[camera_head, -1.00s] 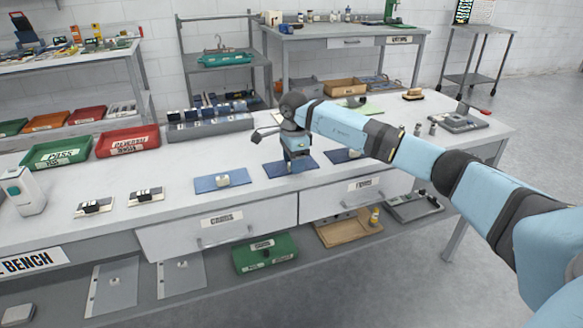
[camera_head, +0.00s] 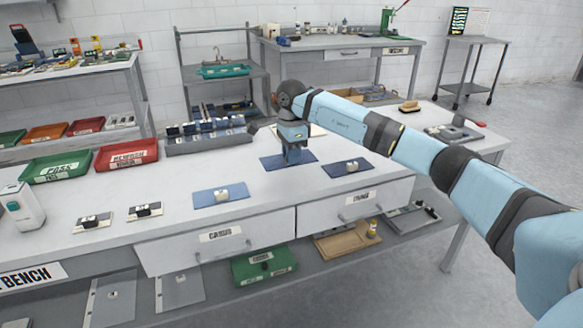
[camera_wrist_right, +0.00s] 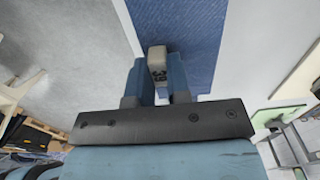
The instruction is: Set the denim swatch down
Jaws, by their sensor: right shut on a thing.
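The denim swatch (camera_head: 270,162) is a dark blue rectangle in the middle of three on the bench. My right gripper (camera_head: 294,155) points down over it and hides its middle. In the right wrist view the gripper (camera_wrist_right: 158,76) is shut on a pale block with dark marks (camera_wrist_right: 157,60), on the swatch's blue cloth (camera_wrist_right: 205,35). I cannot tell whether the swatch touches the bench. My left gripper is not in view.
A lighter blue swatch (camera_head: 205,197) lies left of it and a dark one (camera_head: 334,170) right, each with a pale block. Behind stand a grey rack (camera_head: 190,145) and a red tray (camera_head: 115,164). The white bench top (camera_head: 170,182) is clear between them.

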